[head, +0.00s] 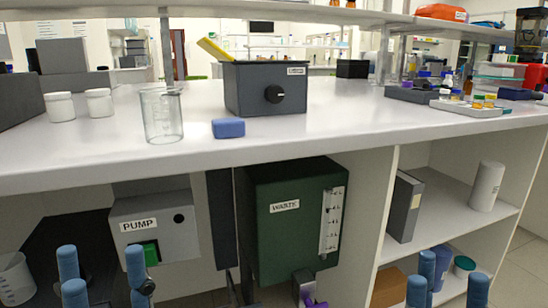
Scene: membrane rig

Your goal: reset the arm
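My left gripper (100,273) is at the bottom left, its blue fingers pointing up and spread apart, with nothing between them. It is in front of the grey pump box (160,232) with a green switch (151,254). My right gripper (448,282) is at the bottom right, its blue fingers also apart and empty, in front of the lower shelves. Both grippers are below the bench top, and their lower parts are cut off by the frame. On the bench stands a dark grey box (250,98) with a black knob and a yellow piece sticking out.
A glass beaker (161,117), a blue block (228,128) and two white jars (99,103) are on the bench (340,115). Below is a green waste tank (285,240) with a gauge. The right shelves (438,207) hold a binder (404,207) and a white cylinder (487,186). The bench's front middle is clear.

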